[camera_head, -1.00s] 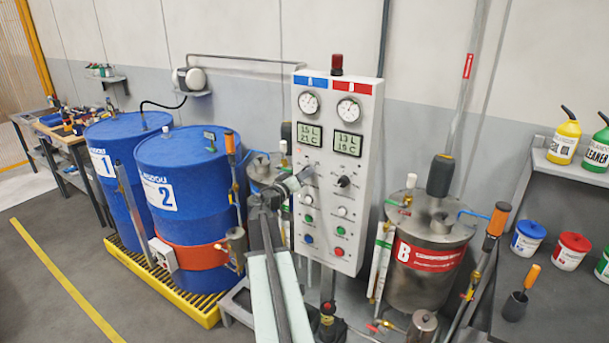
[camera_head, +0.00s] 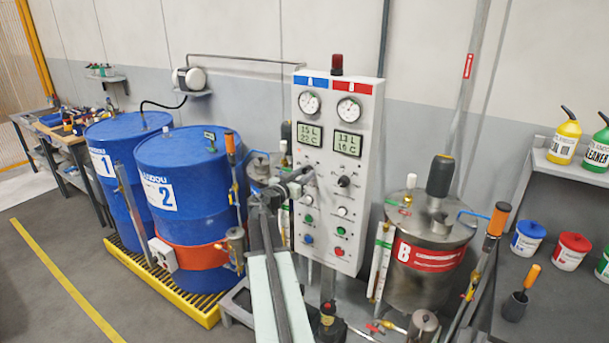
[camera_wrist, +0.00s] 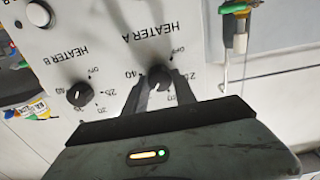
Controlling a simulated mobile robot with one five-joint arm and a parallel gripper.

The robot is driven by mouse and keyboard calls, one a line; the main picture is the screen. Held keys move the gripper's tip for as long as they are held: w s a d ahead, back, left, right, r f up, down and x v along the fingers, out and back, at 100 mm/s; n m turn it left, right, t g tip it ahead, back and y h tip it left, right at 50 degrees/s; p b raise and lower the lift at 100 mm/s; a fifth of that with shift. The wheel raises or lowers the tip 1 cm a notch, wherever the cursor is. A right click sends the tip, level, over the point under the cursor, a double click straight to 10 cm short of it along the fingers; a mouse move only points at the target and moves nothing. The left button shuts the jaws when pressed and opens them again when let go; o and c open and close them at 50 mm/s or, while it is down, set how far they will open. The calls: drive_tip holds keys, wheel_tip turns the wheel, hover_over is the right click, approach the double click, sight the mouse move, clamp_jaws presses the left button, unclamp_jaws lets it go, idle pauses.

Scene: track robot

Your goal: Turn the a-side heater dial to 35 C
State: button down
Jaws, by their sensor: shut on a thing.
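The white control panel (camera_head: 338,250) stands in the middle of the head view, with a blue A side on the left and a red B side on the right. In the wrist view the panel appears upside down. The dark heater A dial (camera_wrist: 158,76) sits between my gripper's fingertips (camera_wrist: 160,88), and my gripper is shut on it. A "40" shows left of the dial and "OFF" upper right; its pointer cannot be made out. In the head view my gripper (camera_head: 303,176) hides that dial. The A display (camera_head: 309,135) reads 15 L, 22 C.
The heater B dial (camera_wrist: 80,94) is beside heater A in the wrist view. The B display (camera_head: 348,143) reads about 13 L, 16 C. Blue drums (camera_head: 185,180) stand left of my arm, and a steel tank B (camera_head: 425,285) stands right of the panel.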

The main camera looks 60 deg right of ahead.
idle(0.4)
drive_tip(key=c, duration=1)
unclamp_jaws()
drive_tip(key=a, duration=0.8)
